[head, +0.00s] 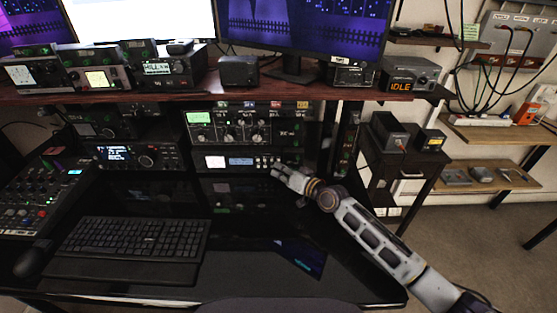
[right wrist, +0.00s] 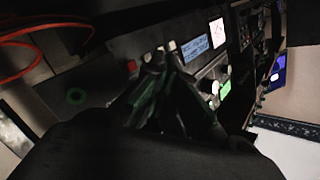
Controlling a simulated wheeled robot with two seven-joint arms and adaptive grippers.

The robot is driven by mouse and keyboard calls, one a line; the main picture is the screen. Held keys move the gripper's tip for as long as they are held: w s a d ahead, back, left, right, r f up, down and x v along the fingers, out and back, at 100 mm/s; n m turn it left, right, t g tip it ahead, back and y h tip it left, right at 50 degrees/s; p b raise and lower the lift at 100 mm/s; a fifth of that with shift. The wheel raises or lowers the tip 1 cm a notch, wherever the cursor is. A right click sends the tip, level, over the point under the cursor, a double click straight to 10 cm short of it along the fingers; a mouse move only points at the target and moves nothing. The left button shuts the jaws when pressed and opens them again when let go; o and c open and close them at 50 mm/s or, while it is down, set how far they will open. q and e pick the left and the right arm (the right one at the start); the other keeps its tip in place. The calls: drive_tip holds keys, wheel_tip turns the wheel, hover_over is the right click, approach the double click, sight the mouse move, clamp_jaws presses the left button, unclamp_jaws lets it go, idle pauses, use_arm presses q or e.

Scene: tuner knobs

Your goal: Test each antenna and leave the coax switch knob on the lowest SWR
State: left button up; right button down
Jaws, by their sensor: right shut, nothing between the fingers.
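My right gripper (head: 277,174) is shut and empty, just in front of the right end of that pale unit. In the right wrist view its fingers (right wrist: 166,72) point at a dark panel with pale and red buttons; contact cannot be told. My left gripper is not in view.
A box on the shelf reads IDLE (head: 400,86). A keyboard (head: 133,236) lies on the glossy black desk, with a mixer (head: 40,197) at the left. A radio (head: 139,155) stands left of the rack. The desk's front right is largely clear.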

drive_tip(key=shift+s, duration=0.3)
drive_tip(key=shift+s+p, duration=1.75)
drive_tip(key=shift+s, duration=0.65)
drive_tip(key=shift+s, duration=0.1)
idle(3.8)
